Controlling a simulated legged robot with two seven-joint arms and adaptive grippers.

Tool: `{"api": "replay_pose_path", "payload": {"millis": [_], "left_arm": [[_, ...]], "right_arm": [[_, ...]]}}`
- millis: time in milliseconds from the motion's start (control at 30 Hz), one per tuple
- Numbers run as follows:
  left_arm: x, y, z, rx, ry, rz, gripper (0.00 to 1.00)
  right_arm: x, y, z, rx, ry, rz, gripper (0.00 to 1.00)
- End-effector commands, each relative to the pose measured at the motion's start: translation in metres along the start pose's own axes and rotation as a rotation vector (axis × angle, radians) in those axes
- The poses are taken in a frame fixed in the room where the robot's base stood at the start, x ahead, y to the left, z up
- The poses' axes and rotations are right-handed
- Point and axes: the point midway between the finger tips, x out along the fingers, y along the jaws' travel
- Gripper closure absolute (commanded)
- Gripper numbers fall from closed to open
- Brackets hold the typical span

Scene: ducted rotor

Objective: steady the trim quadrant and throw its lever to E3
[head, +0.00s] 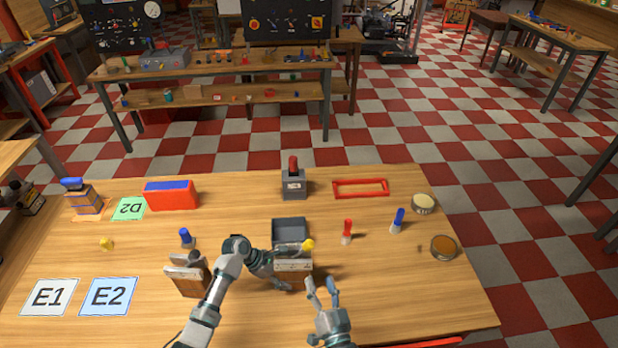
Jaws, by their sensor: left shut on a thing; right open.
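A pale block with a yellow knob (293,264) stands near the front middle of the table; it looks like the trim quadrant, its lever ending in the yellow knob (308,244) at the right end. My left gripper (279,272) is shut on this block from its left side, and the fingers partly hide it. My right gripper (322,290) is open and empty, just in front and to the right of the block. Any E3 mark is not readable; cards E1 (49,297) and E2 (108,296) lie at the front left.
A grey tray (290,231) sits right behind the block. A brown wooden piece (188,276) stands left of my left forearm. A grey box with a red-topped lever (293,184) stands at the back. Red and blue pegs (347,232) (397,221) stand to the right.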

Motion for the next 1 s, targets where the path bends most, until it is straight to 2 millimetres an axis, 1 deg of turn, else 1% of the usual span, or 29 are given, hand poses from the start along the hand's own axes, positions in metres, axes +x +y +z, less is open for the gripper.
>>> {"api": "replay_pose_path", "payload": {"millis": [167,200,300,600,700,767,833,1000], "left_arm": [[0.001,-0.001,-0.001,-0.001,0.002,-0.002,0.67],[0.001,-0.001,-0.001,-0.001,0.002,-0.002,0.29],[0.001,-0.001,-0.001,-0.001,0.001,-0.002,0.07],[0.0,0.0,0.0,0.0,0.0,0.0,0.07],[-0.006,0.0,0.0,0.0,0.0,0.001,0.07],[-0.013,0.001,0.0,0.0,0.0,0.001,0.07],[-0.026,0.001,-0.001,0.0,0.0,0.003,0.07],[-0.066,0.001,-0.001,0.001,0.001,0.004,0.07]], "right_arm": [[0.0,0.0,0.0,0.0,0.0,0.0,0.45],[0.0,0.0,0.0,0.0,0.0,0.0,0.45],[0.0,0.0,0.0,0.0,0.0,0.0,0.45],[0.0,0.0,0.0,0.0,0.0,0.0,0.45],[0.0,0.0,0.0,0.0,0.0,0.0,0.45],[0.0,0.0,0.0,0.0,0.0,0.0,0.45],[0.0,0.0,0.0,0.0,0.0,0.0,0.45],[0.0,0.0,0.0,0.0,0.0,0.0,0.45]]}}
